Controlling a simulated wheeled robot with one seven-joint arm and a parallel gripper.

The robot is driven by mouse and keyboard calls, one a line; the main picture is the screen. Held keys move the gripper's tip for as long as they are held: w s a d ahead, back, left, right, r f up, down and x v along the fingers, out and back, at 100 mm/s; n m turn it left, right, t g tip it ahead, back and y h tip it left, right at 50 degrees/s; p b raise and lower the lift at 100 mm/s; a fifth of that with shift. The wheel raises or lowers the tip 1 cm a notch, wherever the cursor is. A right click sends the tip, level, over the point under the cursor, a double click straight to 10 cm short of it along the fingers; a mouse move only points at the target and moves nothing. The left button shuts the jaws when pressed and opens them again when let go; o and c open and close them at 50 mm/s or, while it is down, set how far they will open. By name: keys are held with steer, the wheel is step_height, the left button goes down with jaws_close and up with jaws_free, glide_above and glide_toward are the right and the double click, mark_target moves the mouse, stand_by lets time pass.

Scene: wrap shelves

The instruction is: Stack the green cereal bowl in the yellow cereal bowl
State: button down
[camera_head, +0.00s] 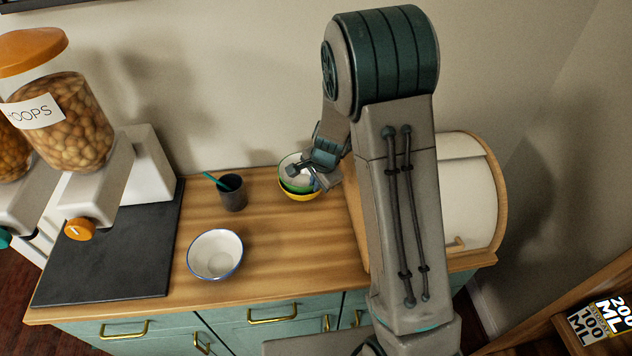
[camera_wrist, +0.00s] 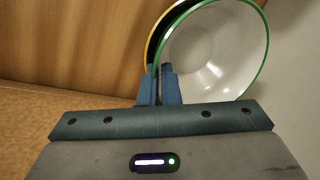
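The green-rimmed cereal bowl (camera_head: 293,184), white inside, sits in the yellow cereal bowl (camera_head: 299,196) on the wooden counter near the wall. It is slightly tilted. In the wrist view the green bowl (camera_wrist: 215,60) fills the upper right, and only a thin edge of the yellow bowl (camera_wrist: 152,42) shows behind it. My gripper (camera_head: 312,174) is at the right side of the bowls. In the wrist view its two fingers (camera_wrist: 160,72) are close together with the green bowl's rim between them. How deep the green bowl sits is partly hidden.
A blue-rimmed white bowl (camera_head: 215,254) stands at the front of the counter (camera_head: 285,255). A dark cup (camera_head: 232,194) with a teal utensil stands left of the stacked bowls. Cereal dispensers (camera_head: 70,120) stand on a dark mat (camera_head: 105,255) at left. A bread box (camera_head: 465,195) is at right.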

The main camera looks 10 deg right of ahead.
steer(key=shift+f, duration=0.1)
steer(key=c, duration=1.6)
jaws_free()
steer(key=shift+s+f, duration=0.1)
steer(key=shift+c, duration=0.2)
steer(key=shift+r, duration=0.25)
steer(key=v, duration=1.3)
steer(key=s+d+r+n, duration=0.1)
steer(key=s+r+n, duration=0.2)
steer(key=s, duration=0.4)
steer(key=s+d+r+n+h, duration=0.1)
steer(key=s+r+n, duration=0.2)
steer(key=s+n, duration=0.2)
steer(key=s+d+r+n+t, duration=0.1)
steer(key=s+d+r+n, duration=0.1)
steer(key=s, duration=0.7)
steer(key=shift+s+r+n+h+p, duration=0.35)
steer(key=shift+r+n, duration=0.45)
steer(key=shift+n, duration=0.4)
